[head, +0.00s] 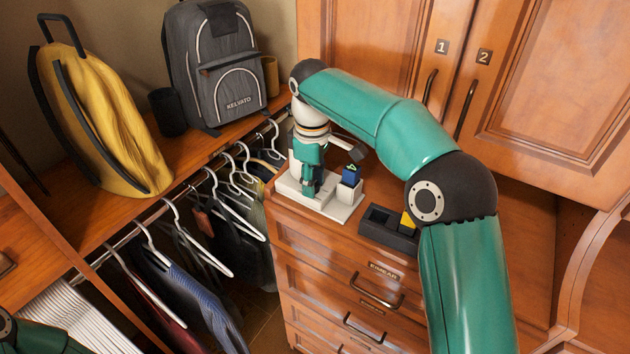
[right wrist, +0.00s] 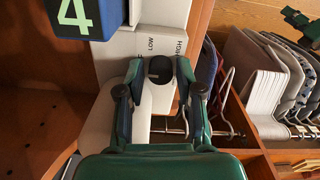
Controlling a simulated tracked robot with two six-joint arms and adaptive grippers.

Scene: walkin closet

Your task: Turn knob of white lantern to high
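The white lantern (head: 345,210) is on top of the wooden drawer chest, mostly under my right arm's wrist in the head view. In the right wrist view its white body (right wrist: 120,50) carries a dark round knob (right wrist: 160,69) with LOW and HIGH printed beside it; a third label is mostly hidden. I cannot tell which label the knob points to. My right gripper (right wrist: 160,72) has one finger on each side of the knob, with small gaps showing. It also shows in the head view (head: 311,182), pointing down at the lantern. My left gripper is not in view.
A blue block marked 4 (head: 351,174) is close beside my right gripper. A dark tray (head: 376,228) with a yellow item stands on the chest to the right. Cabinet doors (head: 400,60) rise behind. Hanging clothes (head: 190,270), a grey backpack (head: 215,65) and a yellow bag (head: 100,120) are left.

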